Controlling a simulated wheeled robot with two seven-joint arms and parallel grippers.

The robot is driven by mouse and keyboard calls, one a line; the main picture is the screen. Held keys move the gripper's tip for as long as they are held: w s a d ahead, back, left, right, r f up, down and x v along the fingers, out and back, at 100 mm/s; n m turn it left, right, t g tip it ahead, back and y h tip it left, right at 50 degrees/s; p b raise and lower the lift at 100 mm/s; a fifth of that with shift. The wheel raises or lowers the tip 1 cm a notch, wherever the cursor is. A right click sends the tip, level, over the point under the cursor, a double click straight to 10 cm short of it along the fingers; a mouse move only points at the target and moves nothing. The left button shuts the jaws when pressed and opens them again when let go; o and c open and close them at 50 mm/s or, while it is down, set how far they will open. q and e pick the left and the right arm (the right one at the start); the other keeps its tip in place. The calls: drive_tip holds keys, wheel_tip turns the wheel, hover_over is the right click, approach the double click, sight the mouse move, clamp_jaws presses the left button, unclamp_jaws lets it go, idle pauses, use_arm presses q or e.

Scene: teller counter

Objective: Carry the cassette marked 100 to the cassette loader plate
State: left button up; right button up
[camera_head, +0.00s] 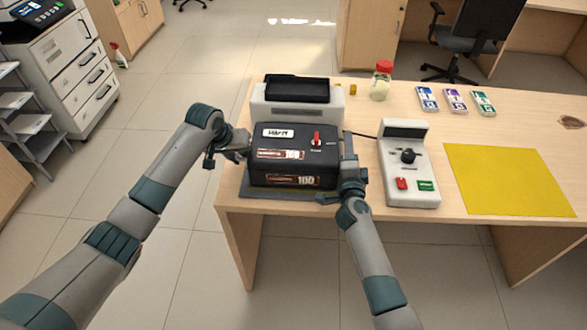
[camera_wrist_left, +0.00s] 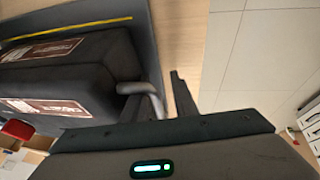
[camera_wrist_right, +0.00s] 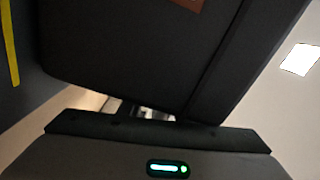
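The black cassette marked 100 (camera_head: 318,160) lies flat on the dark loader plate (camera_head: 262,192), close in front of a white machine. Its front label reads 100, and a red lever shows on top. My left gripper (camera_head: 240,146) is at its left side; in the left wrist view one dark finger (camera_wrist_left: 183,95) stands apart from a grey handle-like part (camera_wrist_left: 150,98), with a gap between. My right gripper (camera_head: 349,166) is close against the cassette's right side; its fingers are hidden in the right wrist view by the dark cassette wall (camera_wrist_right: 120,60).
The white machine (camera_head: 275,112) stands behind the cassette. A control box (camera_head: 410,175) with red and green buttons stands at the right, near my right arm.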

use_arm(q)
drive_tip(key=shift+d+r, duration=0.15)
drive_tip(key=shift+r, duration=0.05)
use_arm(e)
drive_tip(key=shift+a, duration=0.1)
use_arm(q)
drive_tip(key=shift+v, duration=0.8)
drive_tip(key=v, duration=0.6)
drive_tip(key=shift+a, duration=0.25)
drive_tip(key=shift+s, duration=0.1)
use_arm(e)
drive_tip(key=shift+s, duration=0.15)
use_arm(q)
drive_tip(key=shift+r, duration=0.1)
use_arm(e)
drive_tip(key=s, duration=0.4)
drive_tip(key=s+a, duration=0.1)
drive_tip(key=s, duration=0.6)
drive_tip(key=shift+s+a, duration=0.15)
drive_tip(key=shift+s, duration=0.2)
drive_tip(key=shift+r, duration=0.1)
